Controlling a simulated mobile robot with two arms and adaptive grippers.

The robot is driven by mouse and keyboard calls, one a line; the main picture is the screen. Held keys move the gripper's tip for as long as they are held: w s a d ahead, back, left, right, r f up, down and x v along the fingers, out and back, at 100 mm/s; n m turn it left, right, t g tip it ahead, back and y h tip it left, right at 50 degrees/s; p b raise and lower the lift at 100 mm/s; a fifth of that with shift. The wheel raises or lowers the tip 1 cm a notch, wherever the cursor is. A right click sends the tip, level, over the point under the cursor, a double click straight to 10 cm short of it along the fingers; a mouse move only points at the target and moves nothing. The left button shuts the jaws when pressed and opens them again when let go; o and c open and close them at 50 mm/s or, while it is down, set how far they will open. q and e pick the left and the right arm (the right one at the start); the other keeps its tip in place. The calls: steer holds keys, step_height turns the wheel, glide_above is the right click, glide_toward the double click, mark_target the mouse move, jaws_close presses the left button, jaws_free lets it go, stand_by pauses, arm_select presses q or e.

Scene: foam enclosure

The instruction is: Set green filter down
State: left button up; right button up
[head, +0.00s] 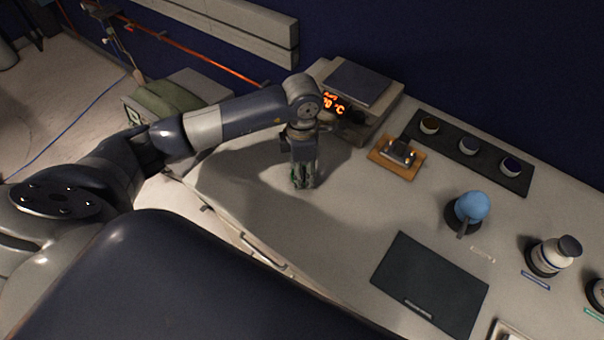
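My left gripper (304,180) points down over the pale worktop, in front of the heater with the orange display. Green patches show at and between its fingertips. They are too small and dark to tell whether they are the green filter or part of the fingers. I cannot tell whether the fingers are open or shut, or whether the tips touch the worktop. No green filter shows clearly elsewhere on the worktop (232,180). My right gripper is not in view.
A heater (378,115) stands behind the gripper. To its right are a wooden board (384,163) with a metal piece, a black strip (450,146) with three pots, a blue round object (472,206), a white bottle (550,256) and a dark mat (430,280). The worktop around the gripper is clear.

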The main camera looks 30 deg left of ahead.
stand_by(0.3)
arm_select(q)
steer(key=shift+w+r+b, duration=0.1)
steer(key=shift+r+b, duration=0.35)
steer(key=shift+r, duration=0.1)
step_height(320, 180, up, 2)
steer(key=shift+r+b, duration=0.1)
steer(key=shift+b, duration=0.6)
steer(key=s+d+b, duration=0.1)
steer(key=s+d, duration=0.1)
steer(key=s, duration=0.2)
steer(key=s+d+r+b, duration=0.1)
steer(key=s+d, duration=0.1)
steer(key=s, duration=0.2)
steer(key=s+d+b, duration=0.2)
steer(key=s, duration=0.3)
steer(key=shift+d+r, duration=0.25)
steer(key=shift+d, duration=0.1)
steer(key=shift+s+d+r, duration=0.1)
steer(key=shift+s+d, duration=0.2)
steer(key=shift+s, duration=0.4)
